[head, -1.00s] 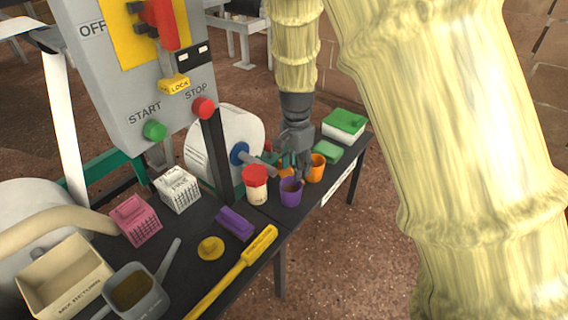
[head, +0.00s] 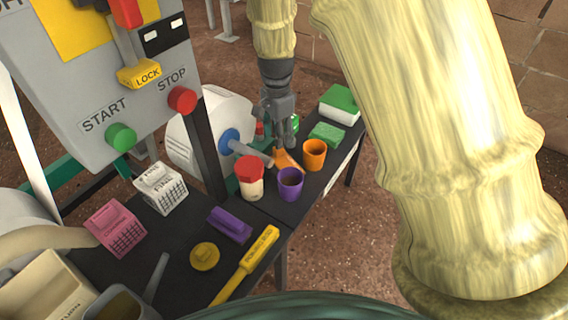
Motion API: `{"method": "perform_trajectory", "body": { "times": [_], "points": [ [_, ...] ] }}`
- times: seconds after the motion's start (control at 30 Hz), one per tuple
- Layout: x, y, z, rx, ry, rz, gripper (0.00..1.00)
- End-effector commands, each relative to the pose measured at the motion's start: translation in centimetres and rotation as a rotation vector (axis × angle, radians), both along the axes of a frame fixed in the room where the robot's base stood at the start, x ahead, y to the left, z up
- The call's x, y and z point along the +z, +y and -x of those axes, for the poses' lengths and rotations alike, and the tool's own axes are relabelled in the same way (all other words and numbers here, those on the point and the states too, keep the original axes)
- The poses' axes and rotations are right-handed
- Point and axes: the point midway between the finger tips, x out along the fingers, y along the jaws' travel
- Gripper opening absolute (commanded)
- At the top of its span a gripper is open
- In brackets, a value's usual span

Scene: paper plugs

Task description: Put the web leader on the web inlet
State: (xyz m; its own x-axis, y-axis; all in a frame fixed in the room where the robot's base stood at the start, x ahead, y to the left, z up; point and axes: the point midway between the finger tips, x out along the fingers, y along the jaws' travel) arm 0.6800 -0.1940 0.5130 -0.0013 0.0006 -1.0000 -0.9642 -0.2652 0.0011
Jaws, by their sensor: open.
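My gripper (head: 281,138) points down over the far part of the black table, above and touching or very near a flat orange piece (head: 288,161). The jaws are open, and I see nothing held between them. The orange piece lies between the grey roll shaft (head: 252,153) and an orange cup (head: 314,154). A white paper roll (head: 188,148) with a blue hub (head: 229,141) stands to the left of the gripper. No part is labelled as the web leader or web inlet, so I cannot tell which they are.
A purple cup (head: 290,184) and a red-lidded jar (head: 250,180) stand in front of the gripper. A green block (head: 327,134) and a green-topped box (head: 340,104) are to the right. The control box (head: 105,85) hangs at the left. Bare table (head: 272,206) shows in front.

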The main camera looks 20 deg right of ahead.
Motion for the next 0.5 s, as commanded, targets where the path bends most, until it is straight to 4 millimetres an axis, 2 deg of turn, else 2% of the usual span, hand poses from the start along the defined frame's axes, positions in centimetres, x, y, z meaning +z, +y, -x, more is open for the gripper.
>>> {"method": "perform_trajectory", "body": {
  "times": [0.27,0.5],
  "points": [
    [-1.6,0.1,0.1,0.002,0.000,0.000,0.43],
    [-4.2,0.1,0.6,0.001,0.001,-0.001,0.43]
  ]
}}
